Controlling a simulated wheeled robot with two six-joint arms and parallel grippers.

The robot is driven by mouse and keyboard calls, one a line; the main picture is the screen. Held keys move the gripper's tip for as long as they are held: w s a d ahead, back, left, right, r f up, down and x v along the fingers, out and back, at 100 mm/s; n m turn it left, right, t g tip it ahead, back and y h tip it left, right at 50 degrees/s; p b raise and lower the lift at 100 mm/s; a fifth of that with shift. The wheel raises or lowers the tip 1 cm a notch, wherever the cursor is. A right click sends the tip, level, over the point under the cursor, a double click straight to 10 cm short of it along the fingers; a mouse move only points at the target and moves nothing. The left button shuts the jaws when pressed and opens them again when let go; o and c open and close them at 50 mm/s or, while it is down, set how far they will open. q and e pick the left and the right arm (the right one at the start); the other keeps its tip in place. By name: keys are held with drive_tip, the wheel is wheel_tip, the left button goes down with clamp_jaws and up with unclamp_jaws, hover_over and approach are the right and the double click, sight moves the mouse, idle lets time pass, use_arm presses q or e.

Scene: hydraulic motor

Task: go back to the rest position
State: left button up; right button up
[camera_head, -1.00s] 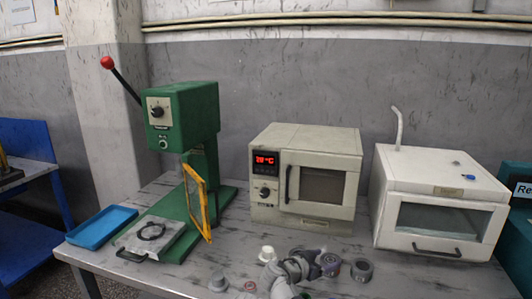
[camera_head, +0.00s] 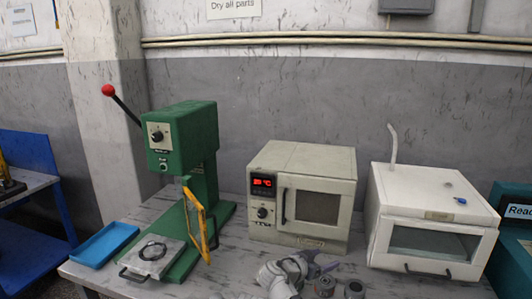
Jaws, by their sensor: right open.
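My right gripper (camera_head: 318,268) shows at the bottom centre of the head view, with my grey arm coming up from the lower edge. It is open, and I see nothing held in it. It is over the front part of the table, in front of the beige oven. My left gripper is not in view.
The table (camera_head: 215,278) bears a green press (camera_head: 185,135), a blue tray (camera_head: 104,245), a beige oven (camera_head: 303,195) with a red display and a white chamber (camera_head: 430,220). Small round grey parts (camera_head: 354,289) lie near my right gripper, partly cut off by the lower edge.

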wheel_tip(320, 180, up, 7)
drive_tip(key=m+g+p, duration=0.1)
drive_tip(key=p, duration=0.5)
drive_tip(key=shift+w+d+h, duration=0.2)
drive_tip(key=shift+w+h, duration=0.1)
drive_tip(key=shift+h, duration=0.1)
drive_tip(key=shift+f, duration=0.15)
